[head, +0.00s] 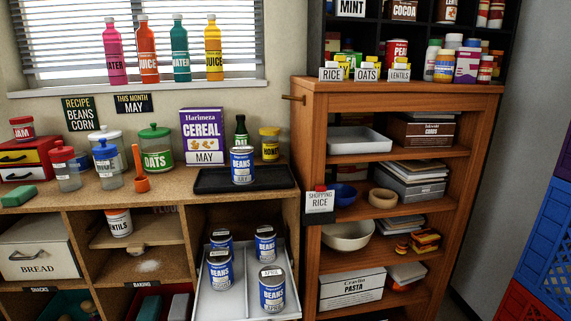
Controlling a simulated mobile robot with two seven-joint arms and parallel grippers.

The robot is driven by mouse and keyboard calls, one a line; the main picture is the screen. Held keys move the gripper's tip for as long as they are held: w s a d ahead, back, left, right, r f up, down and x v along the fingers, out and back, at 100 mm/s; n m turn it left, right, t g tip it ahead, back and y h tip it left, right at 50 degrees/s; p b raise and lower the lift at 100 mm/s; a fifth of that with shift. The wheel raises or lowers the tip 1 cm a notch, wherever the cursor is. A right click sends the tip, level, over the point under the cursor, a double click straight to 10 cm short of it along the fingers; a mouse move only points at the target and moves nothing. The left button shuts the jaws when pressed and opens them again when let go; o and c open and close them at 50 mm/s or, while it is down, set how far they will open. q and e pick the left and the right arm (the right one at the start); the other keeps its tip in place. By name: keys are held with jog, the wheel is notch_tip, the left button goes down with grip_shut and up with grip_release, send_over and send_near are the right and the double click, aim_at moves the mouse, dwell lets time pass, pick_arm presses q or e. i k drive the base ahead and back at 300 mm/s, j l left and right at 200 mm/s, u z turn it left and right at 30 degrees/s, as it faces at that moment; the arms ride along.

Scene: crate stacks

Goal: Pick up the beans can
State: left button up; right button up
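A blue and white beans can (242,165) stands upright on a black tray (213,183) at the right of the wooden counter. Several more beans cans stand upright in a white tray (237,298) in the lower right compartment. Among them are a front right can (272,291), a front left can (220,270) and a rear right can (265,244). Neither of my grippers is in view.
Behind the black tray are a purple cereal box (203,137), a dark green bottle (241,130) and a yellow-labelled jar (269,143). An oats jar (156,145) and orange scoop (140,168) stand left. A wooden shelf unit (395,91) rises close on the right.

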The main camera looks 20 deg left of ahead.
aim_at(241, 156)
jog(key=i+j+z, duration=0.15)
jog(key=j+z, duration=0.15)
jog(key=i+j+z, duration=0.1)
jog(key=j+z, duration=0.2)
jog(key=j, duration=0.2)
jog(key=i+j, duration=0.1)
jog(key=j, duration=0.35)
jog(key=i+j+z, duration=0.1)
jog(key=j, duration=0.35)
jog(key=i+j, duration=0.1)
jog(key=j, duration=0.35)
